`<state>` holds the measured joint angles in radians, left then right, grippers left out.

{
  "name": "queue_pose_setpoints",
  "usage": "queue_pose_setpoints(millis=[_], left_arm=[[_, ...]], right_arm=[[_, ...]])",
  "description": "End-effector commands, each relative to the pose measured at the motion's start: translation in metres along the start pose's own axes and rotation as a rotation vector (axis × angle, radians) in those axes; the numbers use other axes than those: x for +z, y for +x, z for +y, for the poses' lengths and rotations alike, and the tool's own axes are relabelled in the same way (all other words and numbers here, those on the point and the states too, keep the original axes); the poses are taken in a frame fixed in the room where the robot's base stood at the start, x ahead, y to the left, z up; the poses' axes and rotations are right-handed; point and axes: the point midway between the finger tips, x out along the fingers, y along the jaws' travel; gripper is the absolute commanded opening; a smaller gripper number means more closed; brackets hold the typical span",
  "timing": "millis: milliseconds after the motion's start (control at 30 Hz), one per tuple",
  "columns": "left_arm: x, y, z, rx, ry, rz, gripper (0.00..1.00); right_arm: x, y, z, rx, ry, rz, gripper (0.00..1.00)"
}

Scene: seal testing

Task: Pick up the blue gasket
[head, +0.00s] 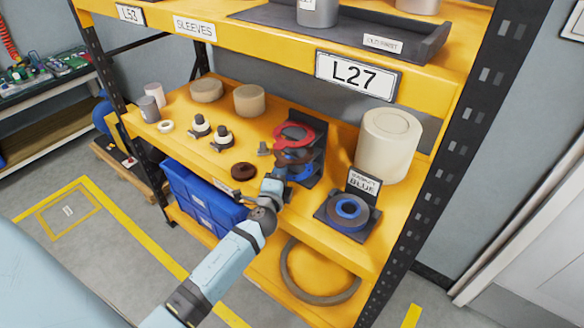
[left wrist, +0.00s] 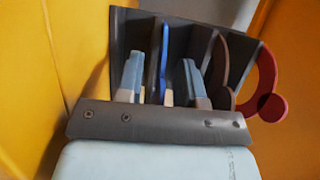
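A black rack (head: 314,141) on the orange shelf holds a red gasket (head: 293,135) at the top, a brown gasket (head: 294,156) below it and a blue gasket (head: 302,172) lowest. In the left wrist view the blue gasket (left wrist: 165,55) shows edge-on in a rack slot. My left gripper (head: 279,178) is at the front of the rack. In its wrist view my left gripper (left wrist: 162,68) is open, one finger on each side of the blue gasket, with gaps between. The gasket's lower part is hidden by the gripper body. My right gripper is not in view.
A black stand labelled blue (head: 347,224) holds a blue ring (head: 348,208) to the right of the rack. A cream cylinder (head: 388,145) stands behind it. Blue bins (head: 203,199) are below.

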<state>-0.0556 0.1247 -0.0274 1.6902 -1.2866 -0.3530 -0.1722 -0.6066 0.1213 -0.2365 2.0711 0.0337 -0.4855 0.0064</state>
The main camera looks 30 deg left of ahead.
Motion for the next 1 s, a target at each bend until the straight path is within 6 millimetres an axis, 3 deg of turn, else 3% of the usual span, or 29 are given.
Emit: queue_pose_setpoints(millis=[300, 467, 833, 1000], left_arm=[[0.000, 0.006, 0.001, 0.001, 0.000, 0.000, 0.34], [0.000, 0.006, 0.000, 0.001, 0.000, 0.000, 0.00], [0.000, 0.006, -0.001, 0.000, -0.001, 0.001, 0.00], [0.000, 0.006, -0.012, -0.001, -0.001, 0.001, 0.00]], right_arm=[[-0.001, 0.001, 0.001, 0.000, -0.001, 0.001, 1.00], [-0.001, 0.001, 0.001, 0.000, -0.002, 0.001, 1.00], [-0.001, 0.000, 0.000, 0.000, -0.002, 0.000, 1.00], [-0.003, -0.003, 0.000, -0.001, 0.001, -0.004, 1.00]])
